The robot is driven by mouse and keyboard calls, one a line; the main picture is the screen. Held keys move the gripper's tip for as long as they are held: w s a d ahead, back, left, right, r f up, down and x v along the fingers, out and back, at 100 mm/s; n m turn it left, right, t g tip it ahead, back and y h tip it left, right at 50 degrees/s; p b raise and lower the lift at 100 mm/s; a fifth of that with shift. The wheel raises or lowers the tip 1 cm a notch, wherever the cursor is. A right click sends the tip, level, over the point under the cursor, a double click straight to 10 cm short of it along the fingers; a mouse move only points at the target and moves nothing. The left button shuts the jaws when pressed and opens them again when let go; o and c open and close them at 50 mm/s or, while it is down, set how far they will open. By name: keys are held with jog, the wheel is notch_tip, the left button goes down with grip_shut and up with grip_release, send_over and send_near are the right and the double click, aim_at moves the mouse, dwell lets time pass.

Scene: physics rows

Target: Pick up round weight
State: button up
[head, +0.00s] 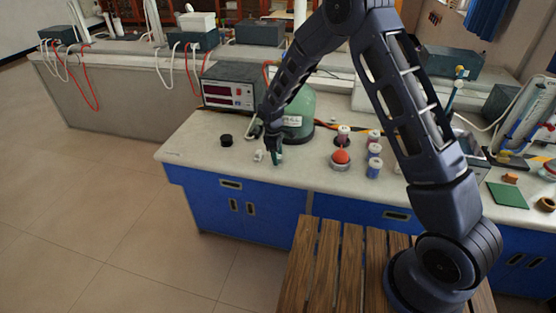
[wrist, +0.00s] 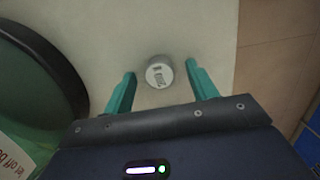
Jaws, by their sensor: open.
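The round weight is a small grey metal cylinder with a marked top. In the wrist view the round weight (wrist: 160,77) stands upright on the pale worktop, framed between the two teal fingertips. My gripper (wrist: 159,70) is open, with a gap on either side of the weight; I cannot tell how far above or below its top the tips are. In the head view my gripper (head: 272,158) points down near the front edge of the bench, and a small pale object beside it (head: 258,156) appears to be the weight.
A green dome (head: 298,112) with a black base stands close to my gripper. A meter with red displays (head: 229,94) is behind. A black round piece (head: 226,140) lies left. A red-topped button (head: 341,157) and several small spools (head: 374,160) stand right. The bench edge is near.

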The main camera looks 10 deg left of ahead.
jog(key=shift+f, duration=0.2)
jog(key=c, duration=1.2)
